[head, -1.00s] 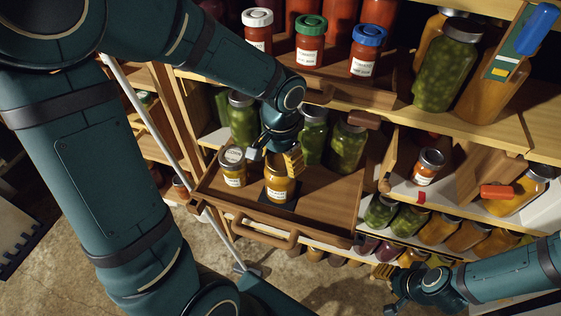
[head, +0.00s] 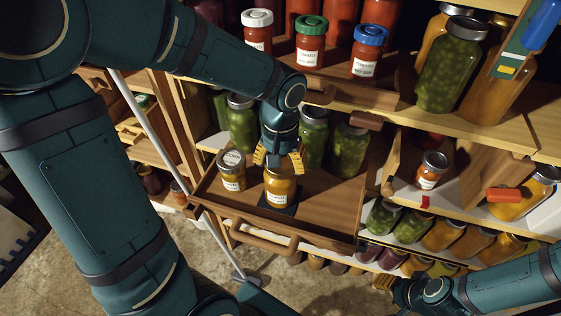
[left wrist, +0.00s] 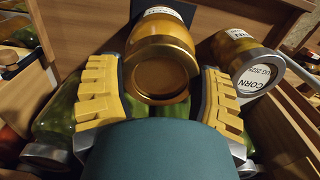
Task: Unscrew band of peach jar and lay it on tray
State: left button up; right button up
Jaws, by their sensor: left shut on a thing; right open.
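The jar of orange-yellow contents with a white label, which I take as the peach jar (head: 281,190), stands on a dark square mat (head: 291,209) in the pulled-out wooden tray (head: 335,205). I cannot tell whether the band is loose. My right gripper (head: 384,283) is open at the lower right, apart from the jars, partly cut off by the frame.
A corn jar (head: 232,176) stands just left of the peach jar. Green jars (head: 314,140) stand close behind. The tray's right part is bare. Tomato jars (head: 311,45) stand on the shelf above.

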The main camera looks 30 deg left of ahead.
pick_arm(q)
jog(key=shift+f, duration=0.1)
jog(key=shift+n+b, duration=0.5)
jog(key=shift+n, duration=0.6)
jog(key=shift+n+b, duration=0.3)
jog(key=shift+n, duration=0.9)
jog(key=o, duration=1.3)
notch_tip(320, 180, up, 12)
